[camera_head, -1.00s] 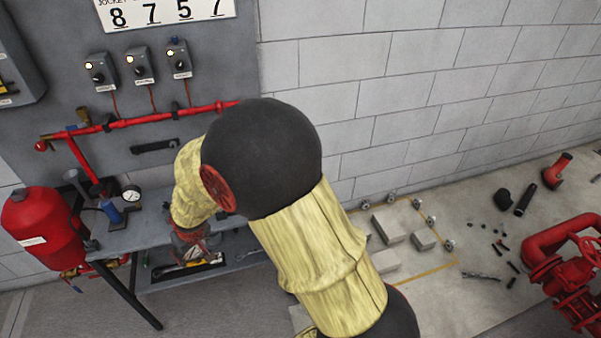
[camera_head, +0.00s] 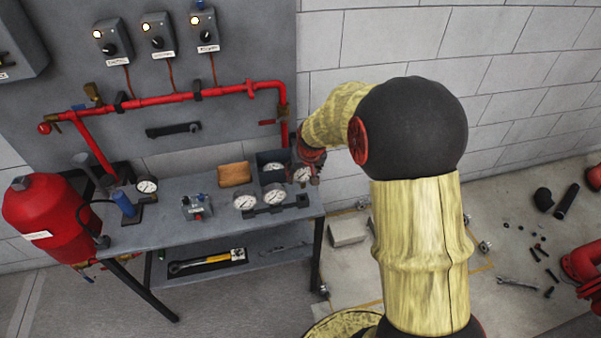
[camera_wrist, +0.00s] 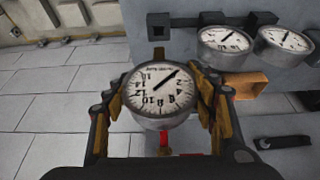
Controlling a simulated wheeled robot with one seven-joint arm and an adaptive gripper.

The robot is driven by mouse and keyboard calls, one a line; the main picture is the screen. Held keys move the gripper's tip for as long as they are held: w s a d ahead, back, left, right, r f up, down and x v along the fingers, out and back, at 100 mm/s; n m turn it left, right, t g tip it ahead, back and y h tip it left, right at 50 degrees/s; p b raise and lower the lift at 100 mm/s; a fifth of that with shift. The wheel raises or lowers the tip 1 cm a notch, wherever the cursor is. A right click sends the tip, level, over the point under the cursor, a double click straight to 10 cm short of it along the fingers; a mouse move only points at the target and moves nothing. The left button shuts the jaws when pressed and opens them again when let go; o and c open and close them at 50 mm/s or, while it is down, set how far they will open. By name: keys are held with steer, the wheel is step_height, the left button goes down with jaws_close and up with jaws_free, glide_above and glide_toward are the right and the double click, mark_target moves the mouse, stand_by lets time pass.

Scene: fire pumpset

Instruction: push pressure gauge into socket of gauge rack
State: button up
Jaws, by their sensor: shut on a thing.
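A round pressure gauge (camera_wrist: 158,92) with a white dial and black pointer sits between the fingers of my gripper (camera_wrist: 160,105), which is shut on it. Its brass-coloured stem shows just above the dial in the wrist view. The gauge rack (camera_head: 262,211) is a dark bar on the bench. Two gauges (camera_wrist: 222,40) (camera_wrist: 283,42) stand in it. An empty square socket (camera_wrist: 161,26) lies beyond the held gauge, apart from its stem. In the head view the held gauge (camera_head: 302,175) and my gripper (camera_head: 312,168) are over the bench's right end, behind the rack.
Red pipe (camera_head: 180,98) runs along the panel behind. Floor right of the bench is partly clear.

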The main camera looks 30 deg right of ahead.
steer(key=shift+f+b, duration=2.5)
steer(key=shift+f, duration=1.7)
steer(key=o, duration=1.4)
steer(key=v, duration=1.2)
steer(key=shift+a, duration=0.1)
steer(key=s+a+r+n, duration=0.1)
steer(key=s+a+r, duration=0.3)
steer(key=s, duration=0.3)
steer(key=s+a+r+n, duration=0.1)
steer(key=s+a+r, duration=0.3)
steer(key=s+a, duration=0.2)
steer(key=s+a+r+n+t+y, duration=0.1)
steer(key=s+a+r, duration=0.4)
steer(key=s, duration=0.5)
steer(key=shift+s+a+r, duration=0.1)
steer(key=shift+s+a, duration=0.05)
